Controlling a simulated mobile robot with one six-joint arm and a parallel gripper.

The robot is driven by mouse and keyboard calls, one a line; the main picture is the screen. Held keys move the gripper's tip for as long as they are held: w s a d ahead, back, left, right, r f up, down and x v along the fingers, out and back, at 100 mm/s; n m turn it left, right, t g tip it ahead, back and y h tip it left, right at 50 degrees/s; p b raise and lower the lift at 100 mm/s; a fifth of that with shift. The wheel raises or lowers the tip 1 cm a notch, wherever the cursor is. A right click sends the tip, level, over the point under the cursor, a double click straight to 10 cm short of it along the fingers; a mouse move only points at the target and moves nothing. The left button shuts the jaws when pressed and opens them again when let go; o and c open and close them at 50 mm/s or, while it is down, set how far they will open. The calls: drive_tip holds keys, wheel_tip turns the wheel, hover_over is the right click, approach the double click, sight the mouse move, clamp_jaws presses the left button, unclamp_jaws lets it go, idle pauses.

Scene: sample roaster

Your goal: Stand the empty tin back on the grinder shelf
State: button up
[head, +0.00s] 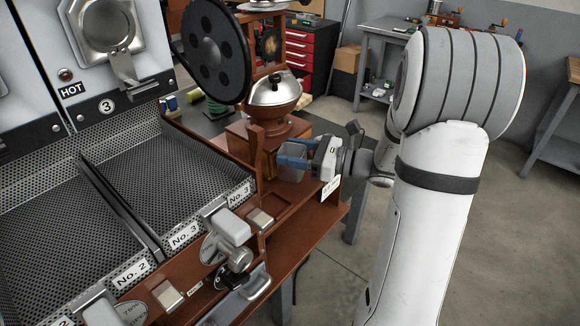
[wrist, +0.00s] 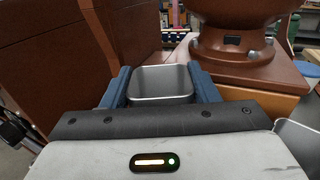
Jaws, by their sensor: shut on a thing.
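My gripper (head: 293,155) is shut on the empty tin, with one blue finger on each side of it. The tin (head: 291,167) is a small grey metal box with an open top, partly hidden by the fingers in the head view. In the wrist view the tin (wrist: 162,84) looks upright, and its inside shows bare. The grinder (head: 274,92), red-brown with a silver hopper, stands just behind the tin. The brown grinder shelf (head: 290,218) extends below and in front of the tin. I cannot tell whether the tin's base touches it.
Perforated cooling trays (head: 190,165) lie to the left, with levers and a grey-handled part (head: 230,228) along their front. A large black wheel (head: 215,50) rises left of the grinder. A red tool chest (head: 305,55) stands behind. Open floor lies to the right.

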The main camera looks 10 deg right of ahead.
drive_tip(key=shift+f, duration=1.9)
drive_tip(key=shift+f+b, duration=0.1)
drive_tip(key=shift+b, duration=0.2)
drive_tip(key=o, duration=0.8)
